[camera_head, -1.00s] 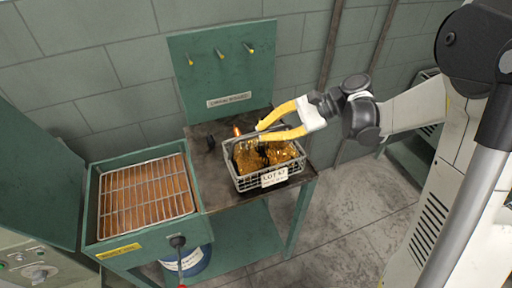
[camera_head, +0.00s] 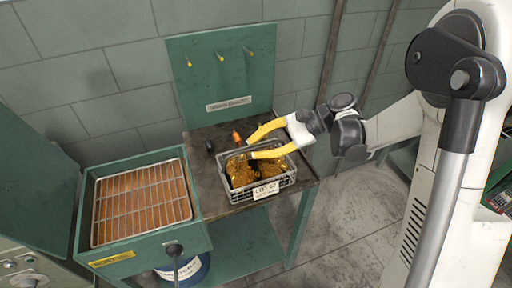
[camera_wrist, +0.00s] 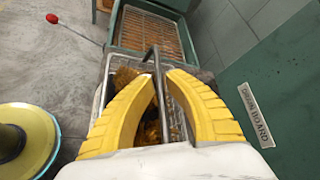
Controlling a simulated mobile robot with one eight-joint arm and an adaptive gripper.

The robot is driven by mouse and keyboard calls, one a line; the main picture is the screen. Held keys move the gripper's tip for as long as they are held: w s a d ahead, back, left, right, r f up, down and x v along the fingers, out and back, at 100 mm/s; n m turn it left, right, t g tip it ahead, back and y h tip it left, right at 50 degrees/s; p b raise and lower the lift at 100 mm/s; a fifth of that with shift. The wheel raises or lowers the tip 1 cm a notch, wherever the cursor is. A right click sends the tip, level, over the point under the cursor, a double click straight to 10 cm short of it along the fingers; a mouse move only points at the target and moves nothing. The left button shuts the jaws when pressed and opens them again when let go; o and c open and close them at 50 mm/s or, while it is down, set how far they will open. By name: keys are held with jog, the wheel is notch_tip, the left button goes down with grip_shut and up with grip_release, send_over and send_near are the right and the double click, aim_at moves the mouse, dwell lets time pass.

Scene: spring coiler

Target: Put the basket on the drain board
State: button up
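The grey wire basket (camera_head: 266,196) holds golden-brown contents and carries a white "LOT 67" tag. It is at the dark-topped table; whether its base touches the top is unclear. My gripper (camera_head: 250,147) has its yellow fingers closed around the basket's handle, which shows as a bar between them in the wrist view (camera_wrist: 156,62). To the left is a green tray (camera_head: 150,247) with a wire rack (camera_head: 142,203) over a brown surface. It looks like the drain board, but I cannot confirm this. It also appears at the top of the wrist view (camera_wrist: 150,30).
A green panel (camera_head: 240,80) with several yellow pegs and a partly legible sign stands behind the table (camera_head: 205,175). A small black object (camera_head: 210,147) and an orange-tipped one (camera_head: 236,138) lie behind the basket.

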jog(key=shift+o, duration=0.4)
jog(key=shift+r, duration=0.1)
jog(key=shift+d+r, duration=0.15)
jog(key=shift+r, duration=0.05)
jog(key=p+v, duration=0.4)
jog(key=v, duration=0.7)
jog(key=s+d+r+n+t+h, duration=0.2)
jog(key=s+n+h, duration=0.3)
jog(key=s, duration=0.3)
jog(key=s+d+r+n+t+h, duration=0.2)
jog(key=s+n+t+h, duration=0.2)
jog(key=s+n+h, duration=0.2)
jog(key=shift+s+d+r+t+h, duration=0.35)
jog(key=shift+s+h, duration=0.35)
jog(key=shift+s, duration=0.25)
jog(key=shift+f, duration=0.1)
